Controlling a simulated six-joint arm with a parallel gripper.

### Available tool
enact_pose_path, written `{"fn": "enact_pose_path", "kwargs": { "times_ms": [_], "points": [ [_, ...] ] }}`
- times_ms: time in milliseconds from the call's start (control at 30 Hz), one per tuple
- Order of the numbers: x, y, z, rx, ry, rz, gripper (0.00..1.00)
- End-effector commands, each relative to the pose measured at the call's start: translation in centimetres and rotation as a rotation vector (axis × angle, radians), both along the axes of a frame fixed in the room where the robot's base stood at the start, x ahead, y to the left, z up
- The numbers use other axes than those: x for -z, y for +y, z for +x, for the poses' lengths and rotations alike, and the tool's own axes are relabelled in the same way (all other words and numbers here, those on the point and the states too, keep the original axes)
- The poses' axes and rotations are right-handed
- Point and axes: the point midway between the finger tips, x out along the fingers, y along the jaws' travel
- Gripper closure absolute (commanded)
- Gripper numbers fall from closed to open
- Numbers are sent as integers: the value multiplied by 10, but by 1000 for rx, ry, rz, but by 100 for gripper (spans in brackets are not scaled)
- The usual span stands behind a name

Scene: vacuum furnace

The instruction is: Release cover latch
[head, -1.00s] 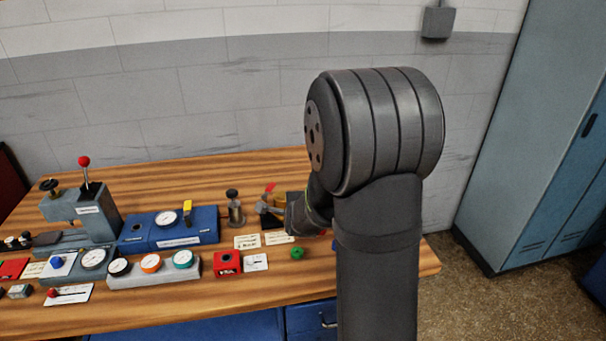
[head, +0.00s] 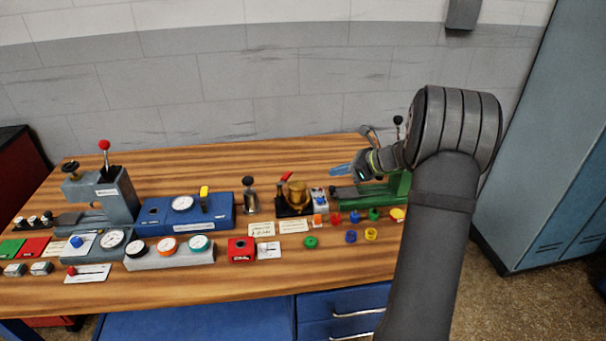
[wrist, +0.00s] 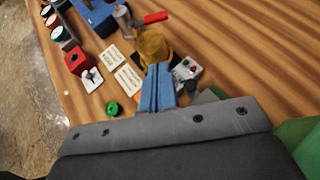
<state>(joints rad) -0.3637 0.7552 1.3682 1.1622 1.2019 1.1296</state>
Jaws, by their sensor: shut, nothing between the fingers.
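A small red lever (head: 286,177) stands by a brass pot-like part (head: 297,196) on a dark base at the middle right of the bench. I cannot tell whether this lever is the cover latch. In the wrist view the red lever (wrist: 152,18) lies beyond the brass part (wrist: 152,42). A blue box with a gauge (head: 190,212) has a yellow upright tab (head: 204,194). My gripper (head: 336,170) is shut and empty, right of the brass part in the head view. In the wrist view its blue fingers (wrist: 157,72) overlap the lower brass part; contact cannot be told.
A green machine (head: 375,193) is beneath my wrist. A grey press (head: 108,195) stands left. The bench's back strip (head: 240,162) is clear.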

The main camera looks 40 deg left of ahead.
Motion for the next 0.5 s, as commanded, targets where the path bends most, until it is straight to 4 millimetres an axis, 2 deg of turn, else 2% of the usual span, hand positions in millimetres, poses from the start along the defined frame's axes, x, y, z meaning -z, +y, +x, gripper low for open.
{"fn": "enact_pose_path", "kwargs": {
  "times_ms": [167,500],
  "points": [
    [6,13,-3,-5,4,8,100],
    [42,73,-19,-6,5,5,100]
  ]
}}
